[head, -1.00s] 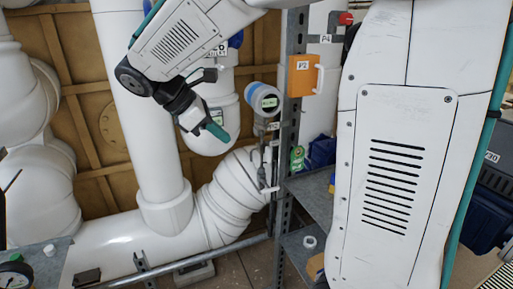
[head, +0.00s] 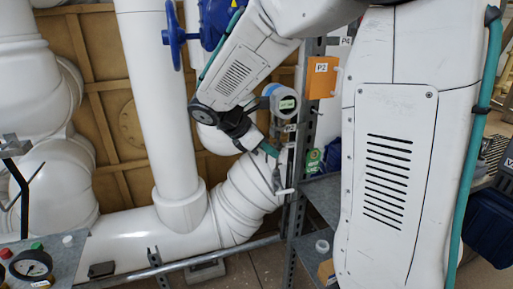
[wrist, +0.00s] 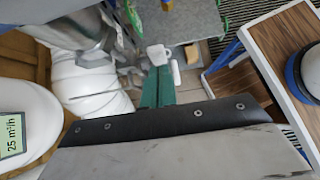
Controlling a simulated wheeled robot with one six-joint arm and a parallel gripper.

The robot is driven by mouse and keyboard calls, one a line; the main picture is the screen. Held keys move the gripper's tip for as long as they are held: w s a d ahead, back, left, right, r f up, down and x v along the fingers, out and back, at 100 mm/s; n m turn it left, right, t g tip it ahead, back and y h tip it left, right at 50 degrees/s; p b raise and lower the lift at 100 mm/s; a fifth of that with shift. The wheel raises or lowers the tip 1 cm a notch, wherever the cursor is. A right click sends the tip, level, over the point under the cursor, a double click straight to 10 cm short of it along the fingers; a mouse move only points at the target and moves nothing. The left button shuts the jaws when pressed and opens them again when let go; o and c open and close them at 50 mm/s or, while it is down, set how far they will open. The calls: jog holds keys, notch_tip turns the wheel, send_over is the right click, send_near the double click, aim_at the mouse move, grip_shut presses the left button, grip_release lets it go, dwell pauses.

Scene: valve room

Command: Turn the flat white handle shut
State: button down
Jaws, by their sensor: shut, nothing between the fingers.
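My gripper (head: 273,152) has teal fingers, which are shut and empty. In the head view it points down and right, close to the grey upright post. A small flat white handle (head: 284,192) sticks out beside the post, below the fingertips. The thin pipework by the handle is partly hidden by the gripper.
A round gauge (head: 282,102) hangs just above my gripper. A large white pipe (head: 245,200) runs behind, and a blue valve wheel (head: 174,35) is upper left.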

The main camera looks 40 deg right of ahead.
jog(key=shift+s+d, duration=0.1)
jog(key=shift+d, duration=0.3)
jog(key=shift+d+r, duration=0.1)
jog(key=shift+s+d+r, duration=0.25)
jog(key=shift+d+r, duration=0.25)
jog(key=shift+d, duration=0.15)
jog(key=shift+r, duration=0.1)
jog(key=shift+a+r, duration=0.1)
jog(key=shift+r, duration=0.65)
